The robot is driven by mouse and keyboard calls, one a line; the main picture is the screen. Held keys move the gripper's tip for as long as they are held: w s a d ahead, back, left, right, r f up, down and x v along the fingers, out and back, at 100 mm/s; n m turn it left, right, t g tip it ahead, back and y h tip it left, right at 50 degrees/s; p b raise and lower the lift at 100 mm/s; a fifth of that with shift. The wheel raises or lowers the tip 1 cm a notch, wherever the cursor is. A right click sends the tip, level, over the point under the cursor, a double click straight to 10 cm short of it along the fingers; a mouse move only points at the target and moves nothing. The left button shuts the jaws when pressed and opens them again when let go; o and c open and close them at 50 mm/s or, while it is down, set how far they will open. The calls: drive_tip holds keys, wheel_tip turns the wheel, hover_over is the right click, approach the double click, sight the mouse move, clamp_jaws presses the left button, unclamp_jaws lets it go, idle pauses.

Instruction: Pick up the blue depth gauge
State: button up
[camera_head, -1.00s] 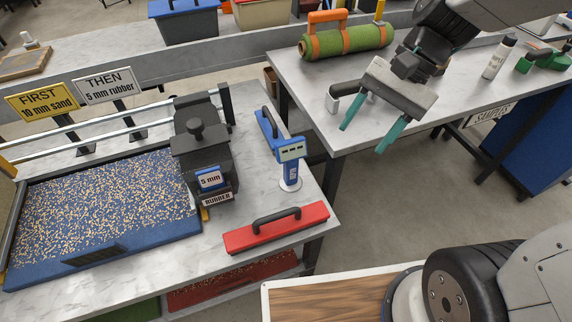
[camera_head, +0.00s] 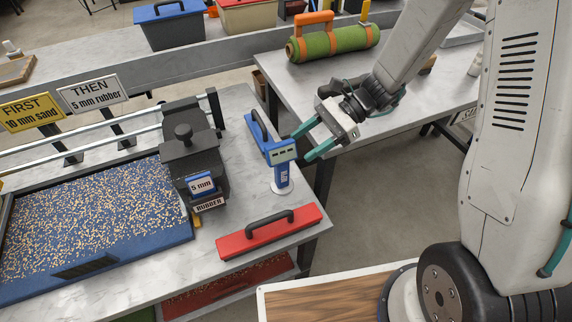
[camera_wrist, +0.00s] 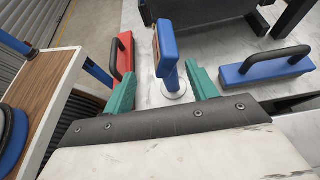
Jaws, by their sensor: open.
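The blue depth gauge (camera_head: 282,170) stands upright on a round pale base on the left table, its display head facing the front. It also shows in the wrist view (camera_wrist: 167,52), standing between the two teal fingers. My gripper (camera_head: 303,144) is open and empty, with its fingers pointing left toward the gauge's head. In the wrist view my gripper (camera_wrist: 163,88) has one finger on each side of the gauge's post, apart from it. I cannot tell how far the fingertips are from the gauge.
A blue block with a black handle (camera_head: 259,131) lies close behind the gauge. A red block with a handle (camera_head: 269,231) lies in front. A green turf roll (camera_head: 334,43) lies on the right table (camera_head: 400,125).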

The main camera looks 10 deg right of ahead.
sight(282, 160)
drive_tip(key=shift+y, duration=0.5)
drive_tip(key=x, duration=0.3)
drive_tip(key=f+x, duration=0.1)
drive_tip(key=x, duration=0.3)
drive_tip(key=shift+w+a+f, duration=0.1)
drive_tip(key=shift+w+f, duration=0.05)
drive_tip(key=shift+f, duration=0.15)
clamp_jaws()
